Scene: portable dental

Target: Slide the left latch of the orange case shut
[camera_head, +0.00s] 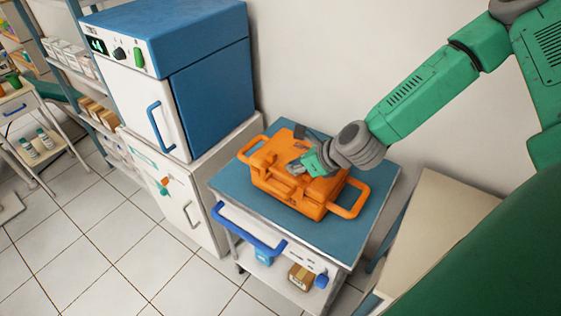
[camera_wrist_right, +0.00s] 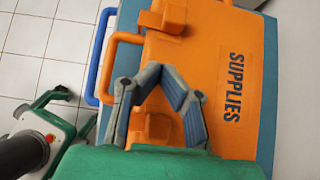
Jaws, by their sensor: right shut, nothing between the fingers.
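The orange case (camera_head: 315,205) lies on a small cart with a blue top. It also shows in the right wrist view (camera_wrist_right: 210,45), with dark "SUPPLIES" lettering on it. My right gripper (camera_head: 297,167) is over the case in the head view. In the right wrist view its fingers (camera_wrist_right: 158,70) are shut, tips together and empty, between two raised orange latches. The left latch (camera_wrist_right: 165,18) is at the top, beyond the fingertips. The other latch (camera_wrist_right: 155,127) is partly hidden behind the fingers. I cannot tell whether the latches are shut. My left gripper is not in view.
The cart top (camera_head: 228,180) is clear around the case. A blue cart handle (camera_head: 245,228) sticks out in front. A blue and white cabinet unit (camera_head: 210,80) stands at the left, and a bare wall is behind. Boxes sit on the cart's lower shelf.

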